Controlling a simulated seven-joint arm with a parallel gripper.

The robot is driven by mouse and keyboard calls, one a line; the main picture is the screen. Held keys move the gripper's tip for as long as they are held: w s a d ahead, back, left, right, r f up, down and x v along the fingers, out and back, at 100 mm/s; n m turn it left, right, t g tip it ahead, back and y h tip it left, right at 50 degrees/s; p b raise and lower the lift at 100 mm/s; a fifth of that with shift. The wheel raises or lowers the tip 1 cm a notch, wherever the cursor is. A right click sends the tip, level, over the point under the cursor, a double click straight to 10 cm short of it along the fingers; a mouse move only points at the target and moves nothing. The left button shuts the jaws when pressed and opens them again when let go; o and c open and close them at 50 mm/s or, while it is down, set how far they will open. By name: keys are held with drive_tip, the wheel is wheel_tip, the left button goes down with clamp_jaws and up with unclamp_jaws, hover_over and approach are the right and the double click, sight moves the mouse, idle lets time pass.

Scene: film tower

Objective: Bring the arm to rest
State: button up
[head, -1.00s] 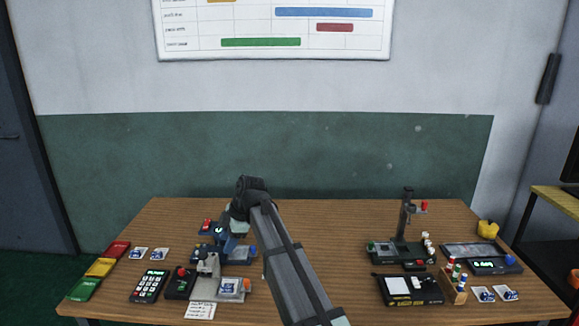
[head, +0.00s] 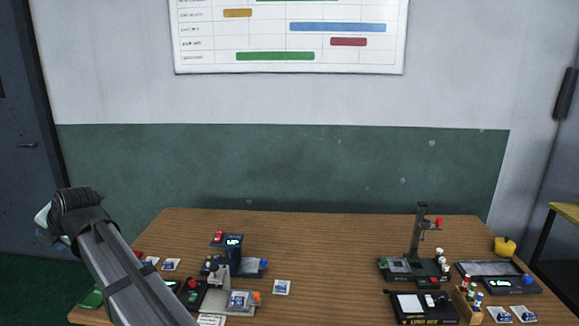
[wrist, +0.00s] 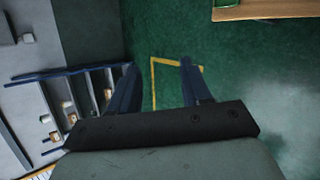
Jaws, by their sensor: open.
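My gripper (wrist: 158,80) is open and empty in the wrist view, with its two blue fingers apart over a green floor. In the head view my dark wrist and arm reach up at the far left, in front of the table's left end. The fingertips are not clear there. The gripper is raised and away from the table's devices, touching nothing that I can see.
The wooden table (head: 335,245) has a blue device with a lit screen (head: 233,242), a sachet (head: 282,287), a stand with a column (head: 419,235) and a yellow object (head: 505,246). Its middle is clear. A shelf rack (wrist: 75,100) shows in the wrist view.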

drive_tip(key=s+a+n, duration=0.2)
drive_tip(key=s+a, duration=0.2)
drive_tip(key=s, duration=0.2)
wheel_tip(320, 180, down, 9)
drive_tip(key=m, duration=0.1)
drive_tip(key=w+d+f+m+g+h, duration=0.1)
drive_tip(key=d+f+m+g+h, duration=0.2)
drive_tip(key=d+f, duration=0.95)
drive_tip(key=d+f+m+g+h, duration=0.15)
drive_tip(key=d+f+m, duration=0.45)
drive_tip(key=f, duration=1.1)
drive_tip(key=w+d+f+m+g+h, duration=0.1)
drive_tip(key=d+f+m+h, duration=0.15)
drive_tip(key=d+f, duration=1.1)
drive_tip(key=s+d+f+m+g+h, duration=0.15)
drive_tip(key=d+f+m, duration=0.3)
drive_tip(key=d, duration=0.55)
drive_tip(key=s+d+f+m, duration=0.2)
drive_tip(key=d+f+m, duration=0.3)
drive_tip(key=d, duration=0.4)
drive_tip(key=s+d+f+m+g+h, duration=0.1)
drive_tip(key=s+d+f+m, duration=0.15)
drive_tip(key=d+f, duration=0.55)
drive_tip(key=s+d+f+m+g, duration=0.2)
drive_tip(key=s+d+m, duration=1.2)
drive_tip(key=s+d, duration=0.4)
drive_tip(key=d, duration=0.3)
drive_tip(key=shift+d+f+g, duration=0.15)
drive_tip(key=shift+g, duration=0.15)
